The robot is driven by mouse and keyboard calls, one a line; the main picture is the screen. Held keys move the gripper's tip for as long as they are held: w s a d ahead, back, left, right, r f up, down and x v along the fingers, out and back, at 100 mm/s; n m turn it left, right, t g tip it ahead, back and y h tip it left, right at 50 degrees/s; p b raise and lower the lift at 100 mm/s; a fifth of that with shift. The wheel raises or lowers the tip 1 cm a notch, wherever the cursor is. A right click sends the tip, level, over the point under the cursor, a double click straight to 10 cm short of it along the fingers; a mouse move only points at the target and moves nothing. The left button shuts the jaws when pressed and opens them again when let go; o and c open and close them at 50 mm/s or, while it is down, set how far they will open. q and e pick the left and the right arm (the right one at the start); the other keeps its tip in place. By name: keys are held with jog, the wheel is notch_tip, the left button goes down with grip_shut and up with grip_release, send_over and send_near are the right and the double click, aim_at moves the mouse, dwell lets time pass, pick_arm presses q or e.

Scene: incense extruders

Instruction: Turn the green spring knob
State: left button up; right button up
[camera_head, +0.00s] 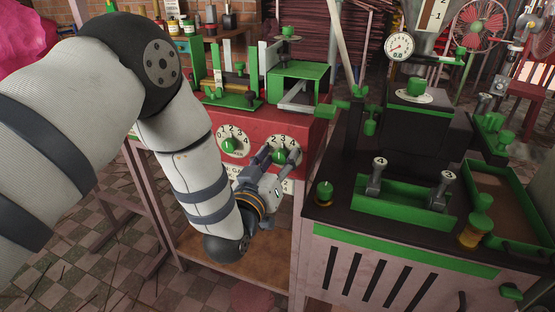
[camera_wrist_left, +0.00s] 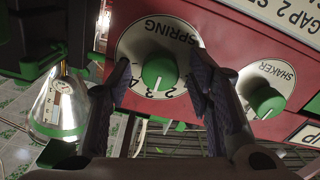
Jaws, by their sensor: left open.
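The green spring knob (camera_wrist_left: 160,73) sits on a round white dial marked SPRING on a red panel (camera_wrist_left: 230,40). In the left wrist view it lies between the two fingers of my left gripper (camera_wrist_left: 161,84), which are spread apart with gaps on both sides. In the head view my left gripper (camera_head: 273,157) is in front of the right-hand dial (camera_head: 284,142). Its fingers partly cover that dial and its green knob (camera_head: 279,156). I cannot tell how deep the fingers reach around the knob.
A second green knob (camera_wrist_left: 266,101) on the SHAKER dial is beside the right finger; it also shows in the head view (camera_head: 227,145). A dark machine (camera_head: 400,225) with green trim and levers stands close to the right. A wooden shelf (camera_head: 215,262) lies below the panel.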

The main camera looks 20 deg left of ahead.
pick_arm(q)
grip_shut()
pick_arm(e)
jog(key=shift+w+r, duration=0.1)
jog(key=shift+r, duration=0.05)
pick_arm(q)
jog(key=m+p, duration=0.2)
jog(key=m, duration=0.1)
jog(key=shift+r+m, duration=0.15)
jog(key=shift+m, duration=0.15)
jog(key=shift+d+m+p, duration=0.1)
jog(key=shift+m+p, duration=0.4)
jog(key=shift+m, duration=1.2)
pick_arm(e)
jog(key=shift+w+r+t, duration=0.2)
jog(key=shift+w+r, duration=0.35)
jog(key=shift+r, duration=0.15)
jog(key=shift+w+r+t, duration=0.2)
jog(key=shift+w+r, duration=0.3)
jog(key=shift+r, duration=0.2)
pick_arm(q)
jog(key=shift+f, duration=0.2)
grip_release()
jog(key=shift+s, duration=0.1)
